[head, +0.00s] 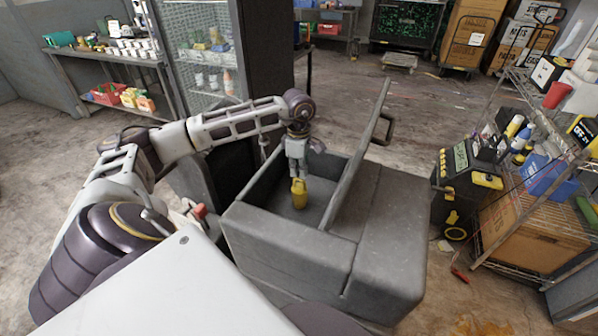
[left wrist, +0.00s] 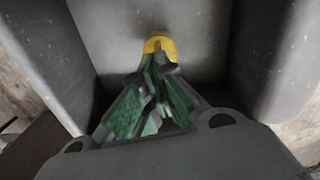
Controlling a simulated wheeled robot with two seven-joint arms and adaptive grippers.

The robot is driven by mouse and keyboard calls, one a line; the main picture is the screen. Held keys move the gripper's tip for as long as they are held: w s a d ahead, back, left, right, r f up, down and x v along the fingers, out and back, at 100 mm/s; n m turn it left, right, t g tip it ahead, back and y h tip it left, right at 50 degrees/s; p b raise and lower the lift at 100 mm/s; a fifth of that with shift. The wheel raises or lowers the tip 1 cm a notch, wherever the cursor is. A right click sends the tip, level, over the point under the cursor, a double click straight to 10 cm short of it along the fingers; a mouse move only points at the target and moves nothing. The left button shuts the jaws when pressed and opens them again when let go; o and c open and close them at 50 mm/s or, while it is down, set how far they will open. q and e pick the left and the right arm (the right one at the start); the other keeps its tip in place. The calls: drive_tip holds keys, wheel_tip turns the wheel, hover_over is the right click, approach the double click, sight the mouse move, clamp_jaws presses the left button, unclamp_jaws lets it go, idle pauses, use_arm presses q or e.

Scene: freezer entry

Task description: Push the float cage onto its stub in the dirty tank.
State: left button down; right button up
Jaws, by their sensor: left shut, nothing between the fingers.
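The dirty tank (head: 255,232) is a grey open-topped box in the middle of the head view, with its lid (head: 357,160) standing up. The yellow float cage (head: 299,196) is upright inside the tank. My left gripper (head: 298,176) points down into the tank, directly over the cage, fingers shut with nothing between them. In the left wrist view the shut fingertips (left wrist: 157,66) meet the yellow cage (left wrist: 160,43) and hide part of it. The stub does not show; I cannot tell how far down the cage sits. My right gripper is not in view.
A black and yellow machine (head: 466,190) and a wire shelf rack (head: 520,130) stand right of the tank. A glass-doored cabinet (head: 203,55) and a table (head: 110,58) with small goods stand behind left. The floor behind the tank is mostly clear.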

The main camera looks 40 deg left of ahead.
use_arm(q)
drive_tip(key=shift+r, duration=1.65)
wheel_tip(320, 180, up, 10)
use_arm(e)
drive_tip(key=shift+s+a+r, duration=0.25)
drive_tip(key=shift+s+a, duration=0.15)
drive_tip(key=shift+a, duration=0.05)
use_arm(q)
drive_tip(key=shift+s, duration=0.1)
drive_tip(key=shift+d, duration=0.1)
